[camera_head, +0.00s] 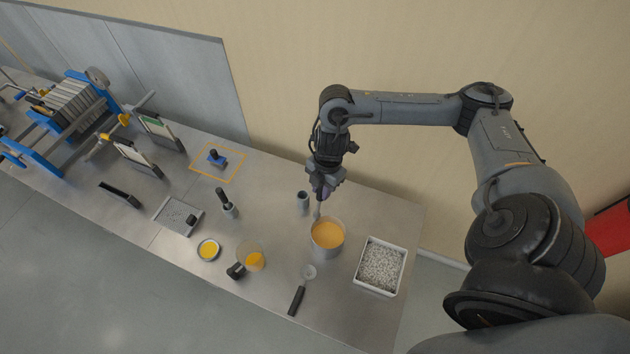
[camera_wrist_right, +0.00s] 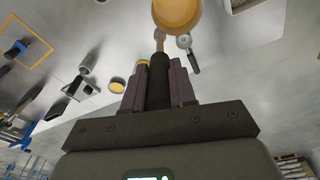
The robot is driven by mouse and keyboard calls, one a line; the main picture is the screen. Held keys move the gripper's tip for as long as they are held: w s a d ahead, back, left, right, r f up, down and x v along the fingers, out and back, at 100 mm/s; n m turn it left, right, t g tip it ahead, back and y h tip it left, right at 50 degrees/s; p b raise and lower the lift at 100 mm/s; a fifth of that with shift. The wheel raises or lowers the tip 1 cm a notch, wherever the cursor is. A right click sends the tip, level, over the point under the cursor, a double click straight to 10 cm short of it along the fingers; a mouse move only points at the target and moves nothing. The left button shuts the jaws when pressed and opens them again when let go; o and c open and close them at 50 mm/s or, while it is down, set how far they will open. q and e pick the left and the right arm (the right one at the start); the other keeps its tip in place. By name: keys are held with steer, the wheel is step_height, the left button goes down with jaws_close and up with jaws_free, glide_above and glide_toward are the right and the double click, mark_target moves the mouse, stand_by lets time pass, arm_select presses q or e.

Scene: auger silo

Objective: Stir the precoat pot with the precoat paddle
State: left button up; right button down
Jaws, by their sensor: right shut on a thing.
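The precoat pot (camera_head: 327,248) stands on the steel bench, filled with an orange liquid. It also shows at the top of the right wrist view (camera_wrist_right: 178,14). My right gripper (camera_head: 322,191) is above and just behind the pot, pointing down. It is shut on the dark handle of the precoat paddle (camera_wrist_right: 158,78). The paddle's pale shaft (camera_head: 317,211) reaches down to the pot's back-left rim. I cannot tell whether its lower end is inside the pot or just outside the rim. My left gripper is not in view.
A white tray of grey granules (camera_head: 381,266) is right of the pot. A grey cup (camera_head: 303,202) stands close at its left. A black-handled tool (camera_head: 298,297) lies in front. A jug with orange contents (camera_head: 254,260) and a small orange dish (camera_head: 208,249) are further left.

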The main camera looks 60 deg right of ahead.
steer(key=shift+s+d+f+b, duration=1.35)
steer(key=shift+s+f+b, duration=0.8)
steer(key=shift+s+f, duration=0.8)
step_height(320, 180, down, 12)
steer(key=w+a+b, duration=0.1)
steer(key=b, duration=0.5)
steer(key=shift+w+a+r+b, duration=0.15)
steer(key=shift+a+r+b, duration=0.1)
steer(key=shift+a+b, duration=0.1)
